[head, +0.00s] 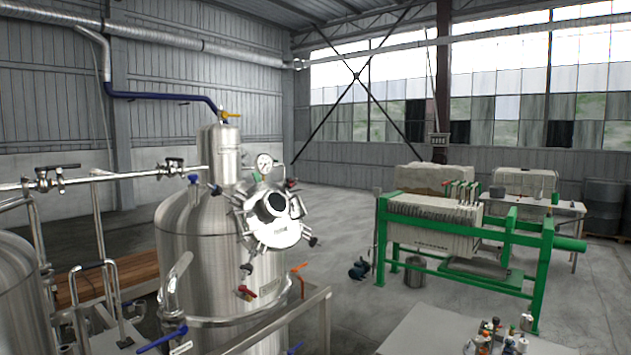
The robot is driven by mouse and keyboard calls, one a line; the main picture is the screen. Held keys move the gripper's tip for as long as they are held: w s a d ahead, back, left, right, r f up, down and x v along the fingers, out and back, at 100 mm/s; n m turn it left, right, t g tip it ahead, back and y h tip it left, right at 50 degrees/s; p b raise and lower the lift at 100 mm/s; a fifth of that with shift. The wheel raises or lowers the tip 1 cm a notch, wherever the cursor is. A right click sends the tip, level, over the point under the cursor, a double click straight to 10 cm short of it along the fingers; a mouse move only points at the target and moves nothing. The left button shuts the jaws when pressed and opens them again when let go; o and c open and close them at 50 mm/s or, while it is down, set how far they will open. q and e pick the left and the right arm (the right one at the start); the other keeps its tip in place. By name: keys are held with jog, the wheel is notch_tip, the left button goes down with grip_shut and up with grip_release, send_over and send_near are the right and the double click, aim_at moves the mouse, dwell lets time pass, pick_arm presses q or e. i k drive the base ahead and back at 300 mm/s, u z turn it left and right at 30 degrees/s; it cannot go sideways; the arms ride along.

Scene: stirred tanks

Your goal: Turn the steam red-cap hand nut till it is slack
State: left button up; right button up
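A steel tank (190,250) stands left of centre. Its round manway cover (272,220) faces me, with several hand nuts around its rim. One hand nut at the cover's upper right has a dark, reddish cap (291,184); it is too small to tell whether this is the steam one, or whether it is tight or slack. Another at the lower right has a dark cap (313,241). A red valve handle (247,291) sits low on the tank front. Neither of my grippers shows.
A pressure gauge (264,162) stands above the cover. A steel frame rail (300,312) runs in front of the tank. A green filter press (440,235) and a grey table (440,332) with small items stand right. Floor between tank and press is mostly clear.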

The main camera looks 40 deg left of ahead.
aim_at(289, 184)
jog(key=z, duration=0.05)
jog(key=i, duration=1.3)
jog(key=u, duration=3.5)
